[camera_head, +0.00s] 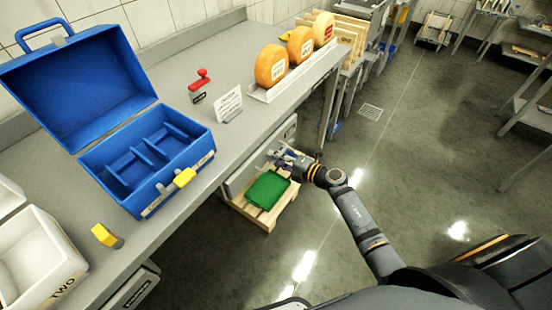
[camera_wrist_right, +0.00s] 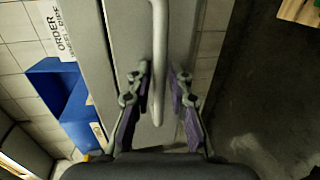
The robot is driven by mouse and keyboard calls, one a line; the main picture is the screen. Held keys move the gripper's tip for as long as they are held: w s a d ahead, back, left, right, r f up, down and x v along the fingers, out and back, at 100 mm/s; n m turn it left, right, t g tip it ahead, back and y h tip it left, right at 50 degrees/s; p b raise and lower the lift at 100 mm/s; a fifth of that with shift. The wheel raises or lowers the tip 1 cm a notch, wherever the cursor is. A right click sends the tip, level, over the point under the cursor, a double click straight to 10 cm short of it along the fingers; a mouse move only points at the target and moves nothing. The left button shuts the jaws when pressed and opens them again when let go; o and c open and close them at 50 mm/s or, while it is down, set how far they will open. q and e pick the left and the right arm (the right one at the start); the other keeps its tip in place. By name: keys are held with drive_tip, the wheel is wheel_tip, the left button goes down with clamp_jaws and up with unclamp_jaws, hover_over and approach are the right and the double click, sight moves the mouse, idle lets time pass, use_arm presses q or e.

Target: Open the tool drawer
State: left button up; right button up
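The grey drawer front (camera_head: 246,172) is under the front edge of the steel table. It looks shut, though my gripper hides part of it. In the right wrist view a pale bar handle (camera_wrist_right: 159,50) runs down the picture in front of the grey drawer face (camera_wrist_right: 127,30). My right gripper (camera_head: 284,156) is at the drawer front. In its wrist view the fingers (camera_wrist_right: 158,76) stand apart, one on each side of the handle, with a gap showing on both sides. My left gripper is not in view.
An open blue toolbox (camera_head: 150,160), a red stamp (camera_head: 200,78), a white sign (camera_head: 228,104) and orange cheese wheels (camera_head: 271,66) stand on the table (camera_head: 190,60). A green crate (camera_head: 267,190) sits on a wooden pallet (camera_head: 258,216) below the drawer.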

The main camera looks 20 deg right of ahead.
drive_tip(key=shift+c, duration=0.2)
clamp_jaws()
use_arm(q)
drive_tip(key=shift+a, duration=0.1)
